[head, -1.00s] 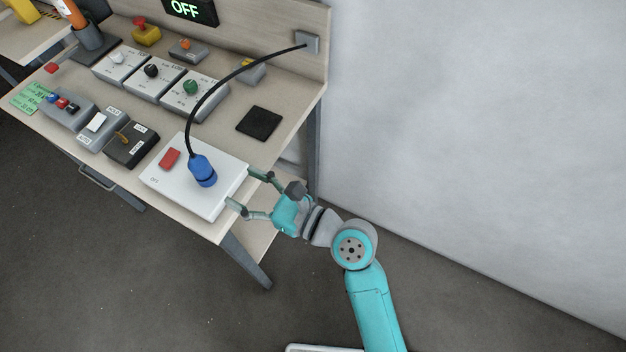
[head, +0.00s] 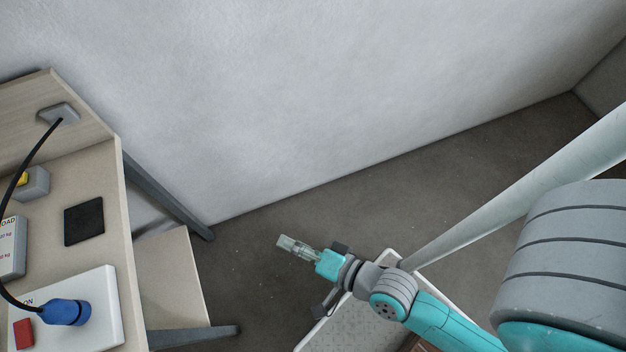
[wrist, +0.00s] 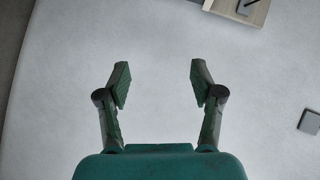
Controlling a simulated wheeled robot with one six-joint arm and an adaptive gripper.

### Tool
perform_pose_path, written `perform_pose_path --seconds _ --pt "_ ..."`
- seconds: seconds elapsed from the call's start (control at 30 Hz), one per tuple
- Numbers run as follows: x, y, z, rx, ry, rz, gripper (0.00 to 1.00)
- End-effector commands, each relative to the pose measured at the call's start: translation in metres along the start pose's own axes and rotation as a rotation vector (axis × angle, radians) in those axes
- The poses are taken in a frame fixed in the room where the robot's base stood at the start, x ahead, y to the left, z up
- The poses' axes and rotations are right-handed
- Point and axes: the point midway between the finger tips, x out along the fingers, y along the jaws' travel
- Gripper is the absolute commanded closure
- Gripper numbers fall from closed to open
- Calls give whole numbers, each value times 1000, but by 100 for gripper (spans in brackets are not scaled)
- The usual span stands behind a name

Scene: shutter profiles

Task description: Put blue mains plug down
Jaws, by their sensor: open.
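The blue mains plug (head: 66,312) sits on the white panel (head: 98,335) at the right end of the bench, beside a red switch (head: 24,333). Its black cable (head: 18,190) runs up to a grey wall box (head: 58,113). My gripper (head: 285,242) is out over the floor, to the right of the bench and well apart from the plug. In the wrist view my gripper (wrist: 160,84) has its two fingers spread with nothing between them. The plug does not show clearly in the wrist view.
The bench (head: 85,175) fills the left side, with a black pad (head: 84,221) and a yellow-topped button box (head: 32,184) on it. A lower shelf (head: 170,280) and a bench leg (head: 165,192) stick out at its right. The floor between bench and my arm is clear.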

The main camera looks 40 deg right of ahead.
Motion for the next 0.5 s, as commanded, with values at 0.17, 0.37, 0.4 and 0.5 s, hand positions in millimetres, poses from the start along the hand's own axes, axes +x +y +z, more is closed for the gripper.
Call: perform_pose_path --seconds 0.17,0.37,0.4,0.5 --pt "-66 14 -21 -448 119 75 34" --pt "-127 7 -30 -921 180 156 34" --pt "-136 4 -30 -994 185 168 34" --pt "-151 -2 -30 -1137 192 189 34"
